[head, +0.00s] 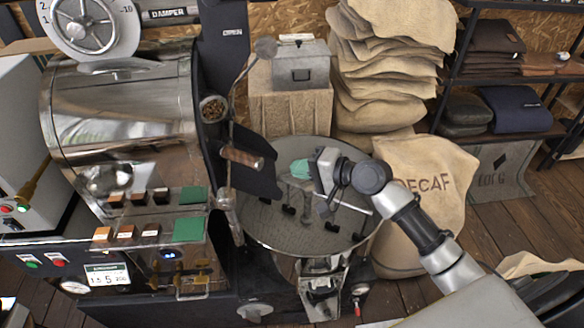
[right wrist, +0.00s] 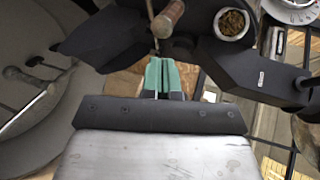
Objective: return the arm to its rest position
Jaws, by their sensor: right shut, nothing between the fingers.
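My right arm (head: 430,240) comes in from the lower right and reaches over the round cooling tray (head: 262,222) of the roaster. My right gripper (head: 299,169) has teal fingertips and hangs above the tray, pointing left toward the roaster's dark chute. In the right wrist view its two teal fingers (right wrist: 165,78) are together with nothing held between them. My left gripper is not in view.
The steel roaster drum (head: 125,115) stands at left, with a wooden-handled lever (head: 242,157) close to my right gripper. A grey metal box (head: 300,65) sits behind. Burlap sacks (head: 385,70) are stacked behind, and a DECAF sack (head: 425,180) stands beside my arm.

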